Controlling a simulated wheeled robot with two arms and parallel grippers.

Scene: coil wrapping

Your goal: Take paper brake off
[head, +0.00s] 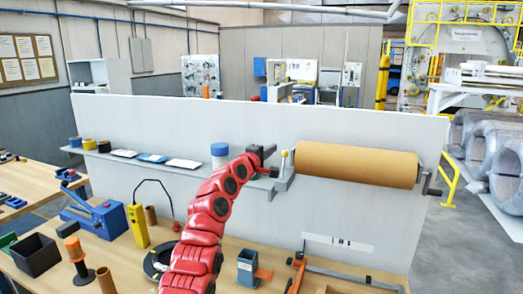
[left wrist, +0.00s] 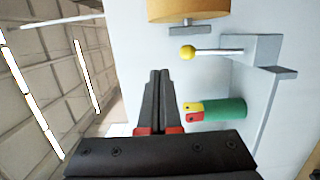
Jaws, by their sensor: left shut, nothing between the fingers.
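The paper brake (head: 284,163) is a pale lever with a yellow knob at the left end of the brown paper roll (head: 357,164), which hangs on the white panel. In the left wrist view the brake's yellow knob (left wrist: 187,52) and white rod point toward the fingers, with the grey bracket (left wrist: 255,48) behind and part of the roll (left wrist: 185,9) above. My left gripper (head: 272,151), on the red arm, is shut and empty just left of the knob. Its closed fingers (left wrist: 160,74) appear apart from the knob. My right gripper is out of view.
The panel shelf (head: 120,157) holds tape rolls and small pads; a blue-capped container (head: 219,155) stands by my arm. A crank (head: 432,184) is at the roll's right end. The wooden bench (head: 125,262) below carries several tools. A green cylinder (left wrist: 225,109) is near the fingers.

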